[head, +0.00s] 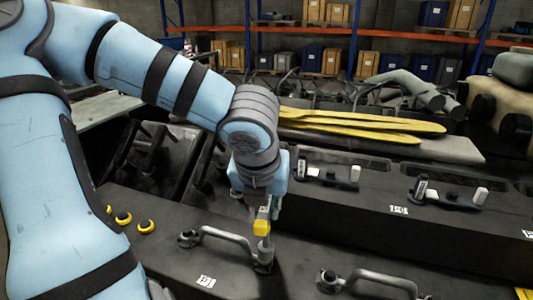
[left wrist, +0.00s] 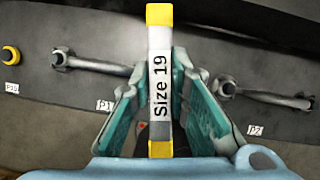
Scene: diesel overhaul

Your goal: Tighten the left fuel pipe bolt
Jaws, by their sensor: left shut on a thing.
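My left gripper (head: 268,207) points down over the dark engine cover and is shut on a white and yellow tool (head: 262,229). In the left wrist view the tool (left wrist: 160,85) is marked "Size 19" and stands between the gripper's fingers (left wrist: 160,72). A grey fuel pipe (head: 222,236), labelled P1 in the left wrist view (left wrist: 95,67), lies left of the tool. Its left-end bolt (head: 187,238) is clear. The tool's lower end is at the pipe's right-end fitting (head: 264,265); I cannot tell whether they touch. My right gripper is not in view.
Another fuel pipe (head: 370,282), labelled P2 in the left wrist view (left wrist: 265,97), lies to the right. Several yellow caps (head: 123,218) sit at the left. Two clamp-like parts (head: 330,172) sit behind the tool on the cover. Long yellow parts (head: 350,122) lie further back.

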